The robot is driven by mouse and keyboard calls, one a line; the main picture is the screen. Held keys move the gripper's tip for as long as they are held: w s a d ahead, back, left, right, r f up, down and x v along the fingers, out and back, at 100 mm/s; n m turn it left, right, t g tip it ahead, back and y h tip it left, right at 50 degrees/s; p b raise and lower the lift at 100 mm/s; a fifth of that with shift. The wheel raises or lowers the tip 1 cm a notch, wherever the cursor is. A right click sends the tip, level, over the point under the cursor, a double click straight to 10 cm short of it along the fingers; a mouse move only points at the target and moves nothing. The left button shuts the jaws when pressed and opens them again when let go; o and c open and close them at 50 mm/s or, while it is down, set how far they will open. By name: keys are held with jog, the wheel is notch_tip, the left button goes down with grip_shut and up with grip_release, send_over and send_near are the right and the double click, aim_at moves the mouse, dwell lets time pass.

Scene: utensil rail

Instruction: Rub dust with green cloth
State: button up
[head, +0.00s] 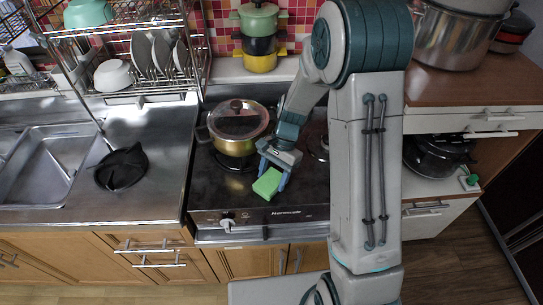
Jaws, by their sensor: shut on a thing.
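My gripper (273,180) is over the front middle of the dark stove top (215,193). It is shut on a green cloth (267,184), which looks like a small bright green block between the blue-grey fingers. The cloth is at or just above the stove surface; I cannot tell whether it touches. No dust can be made out on the stove or counter at this size. My arm hides the right part of the stove.
A gold pot with a glass lid (234,128) stands on the stove just behind and left of my gripper. A black pan (121,168) lies on the steel counter, beside the sink (45,165). A dish rack (150,55) stands behind. Stacked pots (259,35) stand at the back.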

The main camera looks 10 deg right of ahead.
notch_tip(320, 180, up, 3)
jog(key=shift+w+d+f+p, duration=0.1)
jog(key=shift+f+p, duration=0.05)
jog(key=shift+p, duration=0.15)
jog(key=shift+r, duration=0.25)
jog(key=shift+r+p, duration=2.1)
jog(key=shift+r, duration=0.35)
jog(key=shift+f, duration=0.1)
